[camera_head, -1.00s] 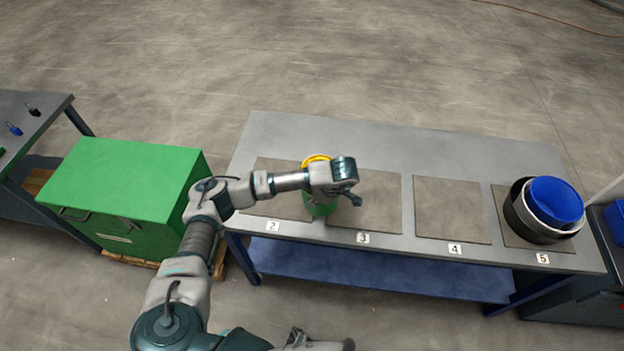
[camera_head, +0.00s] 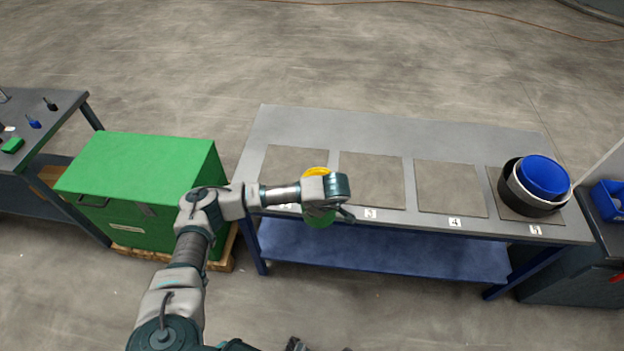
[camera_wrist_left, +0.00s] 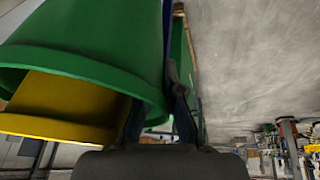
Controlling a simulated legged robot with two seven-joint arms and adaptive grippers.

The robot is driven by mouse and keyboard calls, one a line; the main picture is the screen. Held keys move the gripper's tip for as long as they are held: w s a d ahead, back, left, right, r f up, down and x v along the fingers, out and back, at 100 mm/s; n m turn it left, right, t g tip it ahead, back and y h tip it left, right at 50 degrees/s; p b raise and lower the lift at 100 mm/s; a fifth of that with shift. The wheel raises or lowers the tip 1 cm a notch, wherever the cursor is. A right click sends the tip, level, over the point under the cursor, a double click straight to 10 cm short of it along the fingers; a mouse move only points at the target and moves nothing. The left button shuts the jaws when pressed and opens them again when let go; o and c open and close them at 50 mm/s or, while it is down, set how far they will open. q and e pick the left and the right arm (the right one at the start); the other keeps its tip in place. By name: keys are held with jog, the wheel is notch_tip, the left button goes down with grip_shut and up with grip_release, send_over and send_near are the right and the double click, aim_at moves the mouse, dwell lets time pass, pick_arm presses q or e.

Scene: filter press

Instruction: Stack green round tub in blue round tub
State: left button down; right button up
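The green round tub (camera_head: 319,219) hangs at the front edge of the long table, with a yellow tub (camera_head: 316,171) showing at its top. In the left wrist view the green tub (camera_wrist_left: 95,45) fills the upper left, with the yellow tub (camera_wrist_left: 60,108) sticking out past its rim. My left gripper (camera_head: 343,214) is at the green tub's right side. Its fingers (camera_wrist_left: 158,112) are closed about the tub's wall at the rim. The blue round tub (camera_head: 546,174) sits at the top of a nested stack on the mat numbered 5. My right gripper is not seen.
A white tub (camera_head: 520,187) and a black tub (camera_head: 507,199) surround the blue one. The mats numbered 3 (camera_head: 372,182) and 4 (camera_head: 451,190) are bare. A green box (camera_head: 140,180) stands left of the table (camera_head: 400,135). A dark cabinet (camera_head: 590,250) stands at right.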

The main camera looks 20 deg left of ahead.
pick_arm(q)
jog(key=s+f+m+t+h, duration=0.1)
jog(key=s+f+m+h, duration=0.1)
jog(key=f+m, duration=0.3)
jog(key=s+f+m+t+h, duration=0.2)
jog(key=s+f+m+h, duration=0.1)
jog(key=m, duration=0.9)
jog(key=shift+s+d+f+h, duration=0.35)
jog(key=shift+s+f, duration=0.3)
jog(key=shift+f, duration=0.3)
